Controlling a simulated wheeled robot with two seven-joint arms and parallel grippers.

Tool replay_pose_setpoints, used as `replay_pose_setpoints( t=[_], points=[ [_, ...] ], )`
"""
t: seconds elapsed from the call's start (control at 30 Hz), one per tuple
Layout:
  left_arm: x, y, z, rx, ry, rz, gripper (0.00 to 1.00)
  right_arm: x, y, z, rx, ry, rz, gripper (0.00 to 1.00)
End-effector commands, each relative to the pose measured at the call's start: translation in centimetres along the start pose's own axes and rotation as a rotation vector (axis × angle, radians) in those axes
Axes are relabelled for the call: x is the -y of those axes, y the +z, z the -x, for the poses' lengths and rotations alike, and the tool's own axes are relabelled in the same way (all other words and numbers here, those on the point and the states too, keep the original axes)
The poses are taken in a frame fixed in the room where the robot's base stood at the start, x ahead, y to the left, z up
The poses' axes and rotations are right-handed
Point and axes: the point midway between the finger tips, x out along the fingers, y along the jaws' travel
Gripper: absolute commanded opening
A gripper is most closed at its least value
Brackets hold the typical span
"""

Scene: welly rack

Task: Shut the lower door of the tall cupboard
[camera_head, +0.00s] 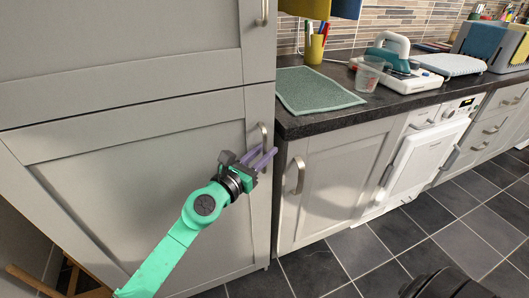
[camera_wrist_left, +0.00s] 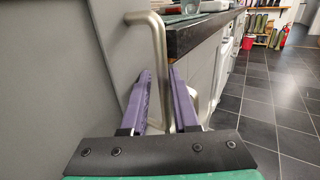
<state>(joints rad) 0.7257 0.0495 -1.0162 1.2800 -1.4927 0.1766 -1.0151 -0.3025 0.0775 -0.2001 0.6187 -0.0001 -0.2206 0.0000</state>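The tall grey cupboard fills the left of the head view. Its lower door (camera_head: 150,175) sits below the upper door and looks flush or nearly flush with the front; I cannot tell whether a small gap remains. The door's metal bar handle (camera_head: 262,137) is near its right edge. My left gripper (camera_head: 267,157) is at the lower part of this handle, its purple fingers apart. In the left wrist view the handle (camera_wrist_left: 158,45) runs down between the two fingers (camera_wrist_left: 162,95), with no clear grip on it. My right gripper is out of sight.
A dark worktop (camera_head: 330,122) with a green mat (camera_head: 317,90) adjoins the cupboard on the right, above a base cupboard (camera_head: 335,180) with its own handle. A white appliance door (camera_head: 425,162) stands farther right. Tiled floor (camera_head: 400,250) is clear in front.

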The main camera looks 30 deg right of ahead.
Motion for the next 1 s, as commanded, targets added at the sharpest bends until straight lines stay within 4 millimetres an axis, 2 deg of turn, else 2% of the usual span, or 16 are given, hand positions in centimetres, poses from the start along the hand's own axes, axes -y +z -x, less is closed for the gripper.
replay_pose_setpoints(
  t=[0.13,0.27,0.47,0.6,0.73,0.83,1.0],
  points=[
    [-0.5,0.3,0.5,0.004,0.012,0.0,0.45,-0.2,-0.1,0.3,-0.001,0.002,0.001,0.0],
    [-0.6,0.4,2.1,0.003,0.013,-0.001,0.45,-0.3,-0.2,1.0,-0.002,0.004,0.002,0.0],
    [-0.2,0.2,6.7,0.0,0.007,-0.002,0.45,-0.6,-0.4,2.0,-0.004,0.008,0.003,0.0],
    [-0.1,-0.1,10.8,0.0,0.006,-0.002,0.45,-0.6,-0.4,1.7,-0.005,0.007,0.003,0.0],
    [0.0,-0.2,13.5,0.002,0.004,-0.002,0.45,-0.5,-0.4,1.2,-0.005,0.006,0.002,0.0],
    [0.2,0.0,14.6,0.003,0.002,-0.003,0.45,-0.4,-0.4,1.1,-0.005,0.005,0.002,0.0],
    [0.2,0.2,14.9,0.004,0.001,-0.003,0.45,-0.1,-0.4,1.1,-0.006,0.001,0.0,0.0]
  ],
)
